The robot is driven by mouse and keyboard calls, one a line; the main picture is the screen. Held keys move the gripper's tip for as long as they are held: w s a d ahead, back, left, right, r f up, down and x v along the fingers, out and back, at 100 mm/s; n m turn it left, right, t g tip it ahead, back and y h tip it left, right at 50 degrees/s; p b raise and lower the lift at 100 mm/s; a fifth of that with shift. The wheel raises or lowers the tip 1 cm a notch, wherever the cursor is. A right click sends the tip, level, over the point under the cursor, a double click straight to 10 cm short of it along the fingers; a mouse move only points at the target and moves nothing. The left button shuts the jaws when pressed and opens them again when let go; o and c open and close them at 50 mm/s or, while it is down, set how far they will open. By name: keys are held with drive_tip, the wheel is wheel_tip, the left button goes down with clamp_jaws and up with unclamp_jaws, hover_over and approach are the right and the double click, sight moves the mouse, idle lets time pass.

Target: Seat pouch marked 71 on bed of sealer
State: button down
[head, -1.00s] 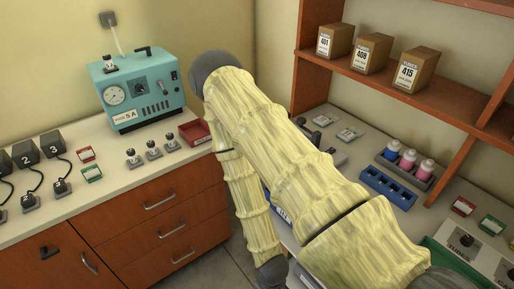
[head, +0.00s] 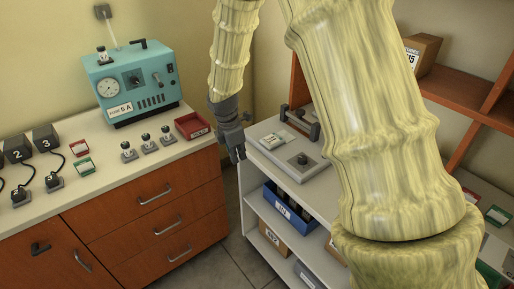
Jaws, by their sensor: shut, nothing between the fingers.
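My gripper (head: 238,154) hangs pointing down over the gap between the two counters, just left of the right-hand counter's corner. It is shut and empty. A grey flat device with a dark raised bar (head: 300,122), which looks like the sealer, sits on that counter, right of my gripper and apart from it. I cannot make out a pouch marked 71; my arm hides much of the right counter.
A blue bin (head: 283,209) with dark contents and an unreadable label stands on the shelf below. The left counter holds a teal machine (head: 132,85), a red tray (head: 191,127) and several small switches. A cardboard box (head: 422,52) stands on the upper right shelf.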

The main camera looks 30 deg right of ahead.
sight(264, 145)
drive_tip(key=w+d+r+n, duration=0.2)
drive_tip(key=d+r, duration=0.1)
drive_tip(key=r, duration=0.5)
drive_tip(key=shift+h, duration=0.4)
drive_tip(key=shift+w+d+f+p, duration=0.15)
drive_tip(key=shift+d+f+p, duration=0.3)
drive_tip(key=shift+d+f, duration=0.9)
drive_tip(key=shift+w+d+f+p, duration=0.1)
drive_tip(key=shift+d+f+p, duration=0.55)
drive_tip(key=shift+f, duration=1.25)
drive_tip(key=shift+w+d+f+p, duration=0.15)
drive_tip(key=shift+d+f+p, duration=0.1)
drive_tip(key=shift+d+f, duration=1.2)
drive_tip(key=shift+a+f, duration=0.15)
drive_tip(key=shift+w+d+p, duration=0.1)
drive_tip(key=shift+d+p, duration=0.5)
drive_tip(key=shift+d, duration=0.9)
drive_tip(key=shift+a, duration=0.1)
